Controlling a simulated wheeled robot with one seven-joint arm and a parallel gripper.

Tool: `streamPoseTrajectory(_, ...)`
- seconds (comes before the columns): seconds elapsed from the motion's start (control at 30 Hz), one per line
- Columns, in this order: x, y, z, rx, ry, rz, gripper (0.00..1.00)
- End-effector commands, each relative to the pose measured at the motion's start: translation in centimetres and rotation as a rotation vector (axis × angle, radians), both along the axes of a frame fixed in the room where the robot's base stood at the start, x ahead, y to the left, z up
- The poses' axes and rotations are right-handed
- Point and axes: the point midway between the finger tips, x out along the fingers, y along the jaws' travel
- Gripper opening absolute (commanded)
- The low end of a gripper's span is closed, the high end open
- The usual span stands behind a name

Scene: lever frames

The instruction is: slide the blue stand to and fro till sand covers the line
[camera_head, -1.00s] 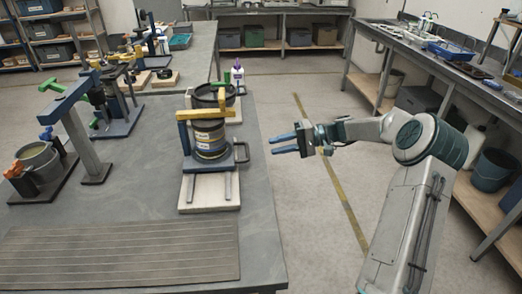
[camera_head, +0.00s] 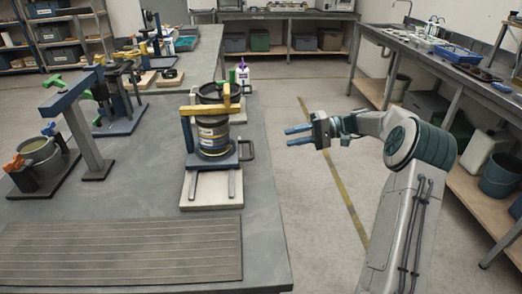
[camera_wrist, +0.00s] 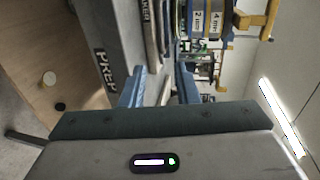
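The blue stand (camera_head: 232,158) sits on rails over a pale board (camera_head: 211,204) on the bench. It carries a stack of round sieves (camera_head: 213,138) under a yellow bar, with a dark handle (camera_head: 249,149) on its right side. The sieve labels (camera_wrist: 206,22) and part of the yellow bar show sideways at the top of the wrist view. No sand or line can be made out. My gripper (camera_head: 297,136) is open and empty, right of the handle and apart from it, beyond the bench edge. Its two blue fingers also show apart in the wrist view (camera_wrist: 160,88).
The bench (camera_head: 150,165) holds a ribbed mat (camera_head: 120,250) at the front, a blue-topped post (camera_head: 85,130) and a pot (camera_head: 40,155) at left. A purple-capped bottle (camera_head: 243,77) stands behind the stand. The floor aisle right of the bench is clear; a side counter (camera_head: 455,75) lies beyond.

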Motion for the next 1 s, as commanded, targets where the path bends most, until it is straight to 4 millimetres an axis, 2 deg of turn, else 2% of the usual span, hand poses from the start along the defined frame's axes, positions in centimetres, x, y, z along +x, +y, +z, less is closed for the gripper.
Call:
streamPoseTrajectory(0.17, 0.1, 1.6, -0.2, 0.002, 0.001, 0.004, 0.28)
streamPoseTrajectory(0.5, 0.0, 8.5, -1.6, 0.001, 0.001, 0.005, 0.28)
streamPoseTrajectory(0.7, 0.0, 11.7, -2.4, 0.001, 0.000, 0.003, 0.28)
streamPoseTrajectory(0.83, 0.1, 12.9, -2.7, 0.001, 0.000, 0.001, 0.28)
streamPoseTrajectory(1.0, 0.1, 13.4, -2.8, 0.000, 0.000, 0.001, 0.28)
